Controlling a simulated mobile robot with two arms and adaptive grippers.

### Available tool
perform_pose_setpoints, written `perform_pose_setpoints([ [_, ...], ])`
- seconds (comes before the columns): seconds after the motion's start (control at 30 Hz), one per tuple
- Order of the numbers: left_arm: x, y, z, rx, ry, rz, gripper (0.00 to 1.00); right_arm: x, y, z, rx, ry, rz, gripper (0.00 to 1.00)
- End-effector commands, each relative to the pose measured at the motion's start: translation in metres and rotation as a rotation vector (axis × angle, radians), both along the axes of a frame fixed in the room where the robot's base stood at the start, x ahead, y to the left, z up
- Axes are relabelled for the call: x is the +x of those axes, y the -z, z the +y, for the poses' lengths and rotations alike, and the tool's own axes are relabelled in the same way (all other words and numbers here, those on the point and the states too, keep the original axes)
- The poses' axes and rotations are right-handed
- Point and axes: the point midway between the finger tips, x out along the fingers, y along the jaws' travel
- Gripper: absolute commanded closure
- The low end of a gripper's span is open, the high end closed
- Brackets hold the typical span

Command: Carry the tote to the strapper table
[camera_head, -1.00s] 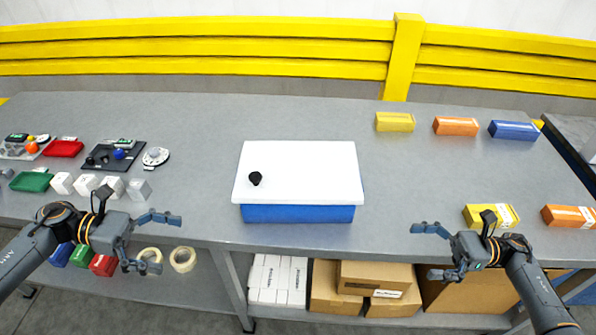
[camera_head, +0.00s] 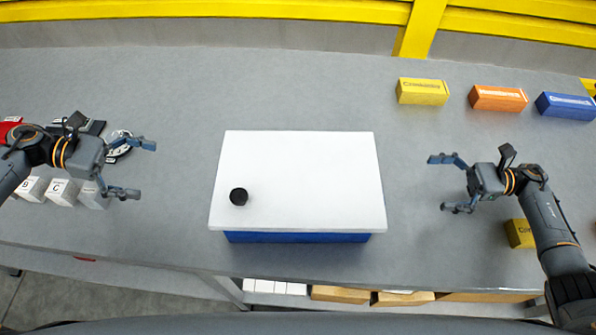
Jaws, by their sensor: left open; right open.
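The tote (camera_head: 300,237) is a blue box with a flat white lid (camera_head: 310,180) on top. It sits on the grey table in the middle of the head view. A small black round knob-like thing (camera_head: 238,197) is on the lid's left part. My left gripper (camera_head: 147,169) is open and empty, to the left of the tote and apart from it. My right gripper (camera_head: 437,183) is open and empty, to the right of the tote and apart from it. Both gripper openings face the tote. Most of the tote's blue body is hidden under the lid.
Yellow (camera_head: 423,91), orange (camera_head: 498,98) and blue (camera_head: 566,106) boxes stand at the back right. Another yellow box (camera_head: 520,233) is partly behind my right arm. White lettered blocks (camera_head: 62,191) lie near my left arm. Cartons (camera_head: 352,294) show below the table edge. The table behind the tote is clear.

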Motion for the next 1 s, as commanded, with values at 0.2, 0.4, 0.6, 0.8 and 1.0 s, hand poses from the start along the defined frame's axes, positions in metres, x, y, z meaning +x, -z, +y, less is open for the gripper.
perform_pose_setpoints([
  [0.2,0.0,0.0,0.0,0.001,0.001,0.0,0.0,0.0,0.0,0.0,-0.001,0.0,0.0,0.0],
  [0.4,-0.001,0.002,-0.004,0.0,0.002,0.001,0.0,-0.001,0.0,0.004,0.0,-0.002,0.0,0.0],
  [0.6,-0.001,0.012,-0.029,-0.002,0.004,0.002,0.0,-0.002,0.0,0.031,0.003,-0.003,-0.001,0.0],
  [0.8,-0.001,0.027,-0.066,-0.003,0.003,0.0,0.0,-0.001,0.0,0.072,0.003,-0.003,-0.002,0.0],
  [1.0,-0.001,0.041,-0.1,-0.002,0.002,0.0,0.0,-0.001,0.0,0.108,0.003,-0.003,-0.001,0.0],
])
